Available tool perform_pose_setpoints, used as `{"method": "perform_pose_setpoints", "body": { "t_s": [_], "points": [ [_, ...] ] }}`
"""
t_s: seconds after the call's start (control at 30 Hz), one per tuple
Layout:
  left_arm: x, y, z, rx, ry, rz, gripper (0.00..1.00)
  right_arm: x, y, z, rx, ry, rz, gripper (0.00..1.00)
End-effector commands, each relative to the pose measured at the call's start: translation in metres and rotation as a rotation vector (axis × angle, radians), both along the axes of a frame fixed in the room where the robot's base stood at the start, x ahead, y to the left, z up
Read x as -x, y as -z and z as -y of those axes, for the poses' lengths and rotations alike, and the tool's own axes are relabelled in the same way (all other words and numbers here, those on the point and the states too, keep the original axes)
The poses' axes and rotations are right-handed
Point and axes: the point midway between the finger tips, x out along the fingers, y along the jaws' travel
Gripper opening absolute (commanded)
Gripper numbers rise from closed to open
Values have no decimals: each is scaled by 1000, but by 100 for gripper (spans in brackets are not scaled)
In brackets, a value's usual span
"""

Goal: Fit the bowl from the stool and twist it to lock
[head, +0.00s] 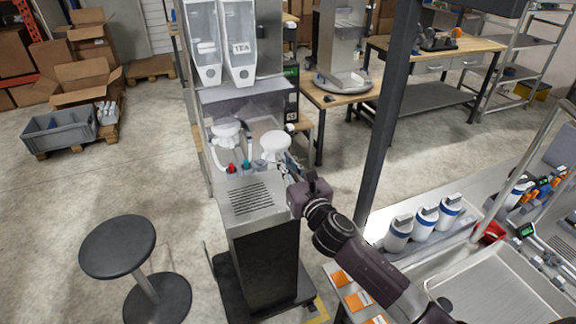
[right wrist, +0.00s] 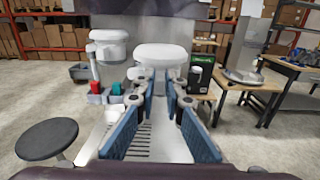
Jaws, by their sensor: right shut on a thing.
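The white rounded bowl (head: 275,146) is at the right-hand place of the dispenser, above the slotted drip tray (head: 250,198). My right gripper (head: 287,168) is shut on it from the front right. In the right wrist view the bowl (right wrist: 161,57) shows straight ahead, at the tips of the blue-padded fingers (right wrist: 159,82). The fingers hide its grip and lower part, so I cannot tell whether it is seated or locked. The round dark stool (head: 118,246) at the lower left has a bare seat. My left gripper is not in view.
A similar white unit (head: 226,131) hangs to the left of the bowl. Red and teal pieces (head: 231,168) stand just below it. A dark post (head: 384,120) rises right of my arm. White-and-blue canisters (head: 425,222) stand on the right-hand counter. Floor around the stool is clear.

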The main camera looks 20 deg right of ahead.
Motion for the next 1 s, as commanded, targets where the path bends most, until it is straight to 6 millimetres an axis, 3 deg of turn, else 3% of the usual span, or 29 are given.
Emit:
{"method": "perform_pose_setpoints", "body": {
  "t_s": [1.0],
  "points": [
    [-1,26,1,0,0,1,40,-72,1,-3,0,-1,2,0]
  ]
}}
